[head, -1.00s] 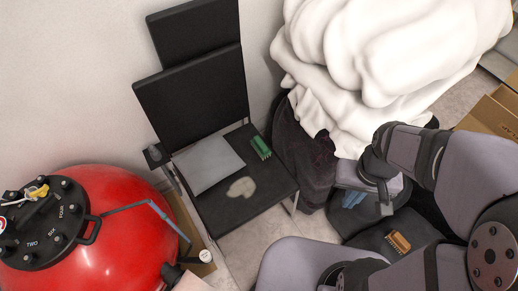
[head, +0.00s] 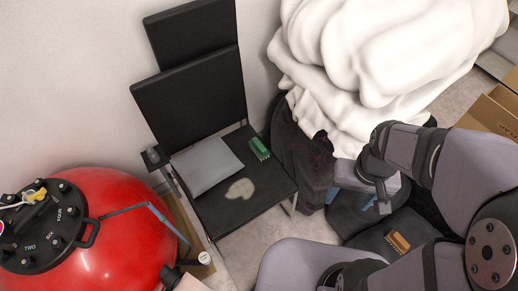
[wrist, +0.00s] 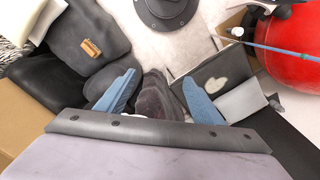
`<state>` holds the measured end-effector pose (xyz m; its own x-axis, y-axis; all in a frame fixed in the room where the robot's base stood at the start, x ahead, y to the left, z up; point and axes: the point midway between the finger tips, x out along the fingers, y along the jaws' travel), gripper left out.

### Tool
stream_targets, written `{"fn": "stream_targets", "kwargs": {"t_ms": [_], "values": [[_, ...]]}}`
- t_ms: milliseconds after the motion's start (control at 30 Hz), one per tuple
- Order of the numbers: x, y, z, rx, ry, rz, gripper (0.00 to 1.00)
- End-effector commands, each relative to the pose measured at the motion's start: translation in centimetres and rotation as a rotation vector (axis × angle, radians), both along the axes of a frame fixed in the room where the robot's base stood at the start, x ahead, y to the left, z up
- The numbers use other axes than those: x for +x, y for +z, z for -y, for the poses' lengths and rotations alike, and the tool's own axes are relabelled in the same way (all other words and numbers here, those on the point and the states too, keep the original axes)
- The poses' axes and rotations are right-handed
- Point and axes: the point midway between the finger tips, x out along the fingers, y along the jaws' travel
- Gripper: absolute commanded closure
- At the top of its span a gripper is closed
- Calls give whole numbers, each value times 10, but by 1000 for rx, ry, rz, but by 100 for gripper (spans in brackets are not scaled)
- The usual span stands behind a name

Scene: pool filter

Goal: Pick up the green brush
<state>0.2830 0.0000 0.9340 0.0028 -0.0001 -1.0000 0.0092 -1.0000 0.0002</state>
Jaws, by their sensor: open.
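The green brush (head: 259,148) lies on the black chair seat (head: 225,212), near its back right edge, with its bristles to one side. My gripper (head: 375,204) is to the right of the chair in the head view, partly hidden by my arm, and well apart from the brush. In the wrist view my gripper (wrist: 159,80) has its two blue fingers spread wide with nothing held between them. I cannot make out the brush in the wrist view; the right finger covers part of the chair's edge (wrist: 212,65).
A grey pillow (head: 206,166) lies on the seat beside the brush. A dark cloth pile with white bedding (head: 350,70) stands right of the chair. A red tank (head: 110,240) is at left. A brown brush (head: 397,241) lies on a dark surface at right.

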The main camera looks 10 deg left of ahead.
Motion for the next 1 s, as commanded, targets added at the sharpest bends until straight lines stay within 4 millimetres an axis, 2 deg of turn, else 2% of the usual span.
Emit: {"fn": "stream_targets", "kwargs": {"t_ms": [167,267,467,700,900,1000], "values": [[28,-23,-9,9,44,19,39],[58,-44,-19,18,93,41,39],[135,-100,-55,44,228,101,39],[221,-176,-115,79,399,179,39],[279,-247,-174,108,542,246,39],[301,-282,-205,122,609,280,39]]}}
